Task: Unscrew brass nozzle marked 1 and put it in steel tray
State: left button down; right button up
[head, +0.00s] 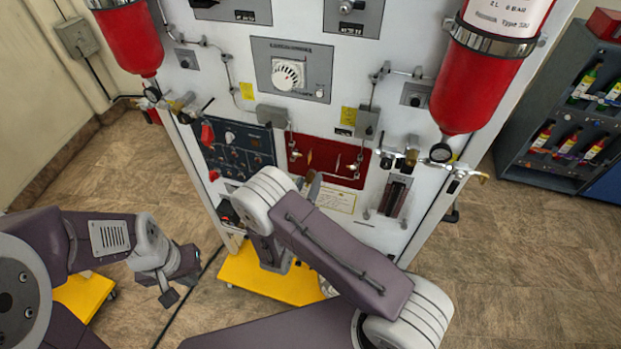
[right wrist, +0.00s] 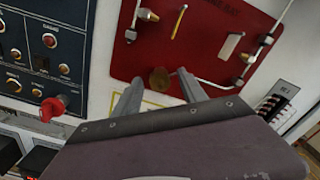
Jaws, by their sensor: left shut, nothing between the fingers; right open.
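A round brass piece (right wrist: 160,79) shows at the lower edge of the red panel (right wrist: 205,60) in the right wrist view. It may be the nozzle, but I can read no number on it. My right gripper (right wrist: 158,76) is open, with one finger on each side of the brass piece in the picture. I cannot tell the depth between them. In the head view my right arm hides most of this gripper and part of the red panel (head: 328,155). My left gripper (head: 169,297) is shut and empty, low on the left, away from the panel. I cannot make out the steel tray.
Thin pipes and small brass fittings (right wrist: 148,15) are fixed on the red panel. A dark switch panel (head: 236,150) with a red knob (right wrist: 52,107) is to its left. Red cylinders (head: 475,75) flank the white cabinet. A bottle shelf (head: 560,125) stands at right. Open floor lies left.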

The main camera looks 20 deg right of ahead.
jog(key=shift+c, duration=0.2)
grip_shut()
jog(key=shift+r+n+p, duration=0.1)
jog(key=shift+n+p, duration=0.3)
jog(key=shift+n, duration=1.3)
jog(key=shift+n+p, duration=0.45)
jog(key=shift+n, duration=1.25)
